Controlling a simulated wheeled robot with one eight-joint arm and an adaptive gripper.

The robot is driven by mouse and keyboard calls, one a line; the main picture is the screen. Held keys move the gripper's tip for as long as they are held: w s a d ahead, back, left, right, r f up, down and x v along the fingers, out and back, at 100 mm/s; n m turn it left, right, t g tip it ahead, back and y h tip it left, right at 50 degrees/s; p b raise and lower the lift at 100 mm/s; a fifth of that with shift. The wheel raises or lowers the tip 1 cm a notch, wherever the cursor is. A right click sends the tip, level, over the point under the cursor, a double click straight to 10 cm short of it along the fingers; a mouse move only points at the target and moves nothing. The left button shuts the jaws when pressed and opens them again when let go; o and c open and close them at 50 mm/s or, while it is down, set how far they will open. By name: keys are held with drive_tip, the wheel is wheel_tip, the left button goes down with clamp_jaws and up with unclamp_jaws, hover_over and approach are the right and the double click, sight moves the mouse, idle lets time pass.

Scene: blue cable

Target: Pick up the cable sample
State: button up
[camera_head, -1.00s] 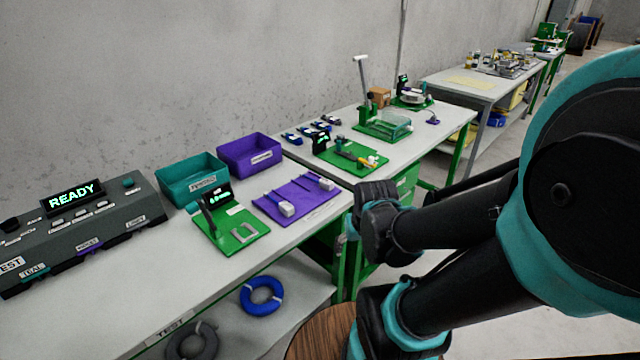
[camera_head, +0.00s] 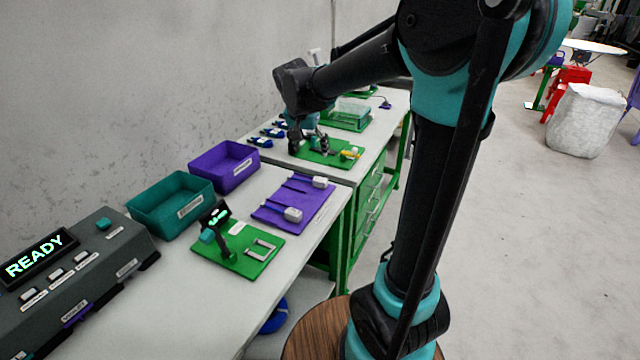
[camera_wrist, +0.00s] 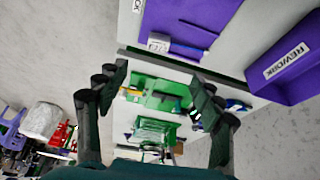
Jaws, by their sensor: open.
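Several short blue cable pieces (camera_head: 268,134) lie in a row on the far bench, left of the green board (camera_head: 325,153). They also show partly behind the right finger in the wrist view (camera_wrist: 237,104). Which one is the cable sample, I cannot tell. My gripper (camera_head: 309,146) hangs pointing down over the green board's left part in the head view, to the right of the blue pieces. In the wrist view my gripper (camera_wrist: 160,92) has its two dark fingers wide apart with nothing between them.
A purple board (camera_head: 293,204) with white blocks, a green fixture (camera_head: 238,246), a purple bin (camera_head: 224,166), a teal bin (camera_head: 171,204) and a READY tester box (camera_head: 72,268) fill the near bench. A clear-sided green box (camera_head: 350,115) stands beyond.

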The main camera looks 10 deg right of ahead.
hover_over(320, 179)
drive_tip(key=s+a, duration=0.2)
drive_tip(key=f, duration=1.1)
drive_tip(key=shift+s+d, duration=0.1)
drive_tip(key=shift+s, duration=0.1)
drive_tip(key=shift+d+x, duration=0.1)
drive_tip(key=shift+x, duration=1.25)
drive_tip(key=shift+d+x, duration=0.15)
drive_tip(key=shift+x, duration=1.15)
drive_tip(key=shift+r, duration=0.1)
drive_tip(key=c, duration=1.3)
